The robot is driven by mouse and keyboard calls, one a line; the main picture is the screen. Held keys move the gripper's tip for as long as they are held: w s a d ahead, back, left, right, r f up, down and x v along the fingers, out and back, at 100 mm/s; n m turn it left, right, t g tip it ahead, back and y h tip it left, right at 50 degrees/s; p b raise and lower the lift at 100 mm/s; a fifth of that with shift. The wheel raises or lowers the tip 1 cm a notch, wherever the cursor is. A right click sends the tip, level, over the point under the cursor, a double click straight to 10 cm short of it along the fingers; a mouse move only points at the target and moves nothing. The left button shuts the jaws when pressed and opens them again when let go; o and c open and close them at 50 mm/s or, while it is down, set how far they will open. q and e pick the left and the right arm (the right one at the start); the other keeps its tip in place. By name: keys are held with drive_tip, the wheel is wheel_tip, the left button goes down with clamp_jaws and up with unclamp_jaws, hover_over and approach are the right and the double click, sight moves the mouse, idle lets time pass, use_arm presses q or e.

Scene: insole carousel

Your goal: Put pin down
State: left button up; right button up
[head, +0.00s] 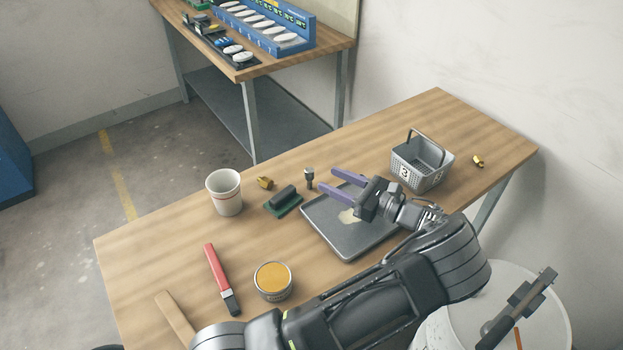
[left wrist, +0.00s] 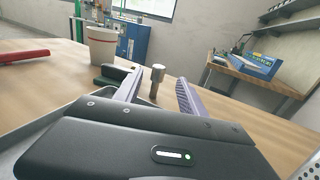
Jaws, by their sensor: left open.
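My left gripper (head: 327,181) has purple fingers and is open and empty. Its fingers reach over the tray's far left edge toward the pin, with the tips a little to the right of it. In the left wrist view the fingers (left wrist: 158,92) are spread wide. My right gripper cannot be made out.
The grey tray (head: 338,236) lies under the gripper. A green-based dark block (head: 283,201), brass piece (head: 265,183), white cup (head: 226,194), red-handled brush (head: 218,272) and orange-filled tin (head: 273,281) are to the left. A grey basket (head: 420,165) stands right.

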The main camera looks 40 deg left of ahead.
sight(310, 170)
use_arm(q)
drive_tip(key=shift+s+a+r+p, duration=0.15)
drive_tip(key=shift+a+p, duration=0.15)
drive_tip(key=shift+a, duration=0.95)
drive_tip(key=a+p, duration=0.1)
drive_tip(key=a, duration=0.2)
drive_tip(key=a+p, duration=0.1)
drive_tip(key=shift+s+a+p, duration=0.3)
drive_tip(key=shift+a, duration=0.25)
clamp_jaws()
